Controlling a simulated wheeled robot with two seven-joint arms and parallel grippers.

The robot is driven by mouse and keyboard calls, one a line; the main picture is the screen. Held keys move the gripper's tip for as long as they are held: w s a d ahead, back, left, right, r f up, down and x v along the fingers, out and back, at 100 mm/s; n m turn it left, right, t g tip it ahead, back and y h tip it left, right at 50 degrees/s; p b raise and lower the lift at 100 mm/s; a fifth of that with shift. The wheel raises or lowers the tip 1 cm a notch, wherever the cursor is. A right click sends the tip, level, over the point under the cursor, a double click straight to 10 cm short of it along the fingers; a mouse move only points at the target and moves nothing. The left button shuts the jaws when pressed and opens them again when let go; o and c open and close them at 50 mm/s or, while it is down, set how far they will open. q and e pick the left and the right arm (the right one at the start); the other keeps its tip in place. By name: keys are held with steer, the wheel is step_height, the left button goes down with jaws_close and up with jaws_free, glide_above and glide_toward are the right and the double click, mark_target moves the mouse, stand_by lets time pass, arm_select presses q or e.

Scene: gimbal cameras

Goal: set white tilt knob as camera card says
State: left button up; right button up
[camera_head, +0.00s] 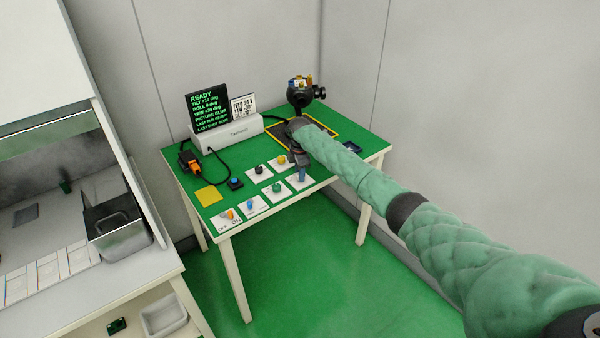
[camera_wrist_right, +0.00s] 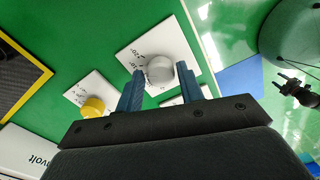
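The white knob (camera_wrist_right: 159,70) sits on a white plate with angle marks (camera_wrist_right: 155,50) in the right wrist view. My right gripper (camera_wrist_right: 160,68) has its two blue fingers apart, one on each side of the knob, with small gaps seeming to show; contact cannot be told. In the head view my right gripper (camera_head: 301,173) hangs over the plate (camera_head: 300,184) and hides the knob. A black screen (camera_head: 208,108) reads READY and a tilt line that looks like +15 deg. The white card (camera_head: 243,107) beside it has yaw and tilt lines, too small to read surely. The camera gimbal (camera_head: 299,95) stands behind.
A yellow knob (camera_head: 282,160) and a black knob (camera_head: 259,170) are close by. A green knob (camera_head: 277,187), blue switch (camera_head: 250,205) and orange-tipped switch (camera_head: 230,214) are along the front. A grey bench (camera_head: 95,285) stands left; green floor lies between.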

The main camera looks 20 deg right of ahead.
steer(key=shift+o, duration=1.1)
arm_select(q)
steer(key=shift+w+d, duration=0.1)
steer(key=shift+d, duration=0.25)
arm_select(e)
steer(key=shift+r, duration=0.1)
steer(key=shift+r+b, duration=0.3)
steer(key=shift+r, duration=0.05)
arm_select(q)
step_height(320, 180, up, 6)
steer(key=w+d+b, duration=0.1)
steer(key=b, duration=0.1)
steer(key=shift+w+d, duration=0.15)
steer(key=shift+w, duration=0.1)
arm_select(e)
steer(key=shift+r, duration=3.45)
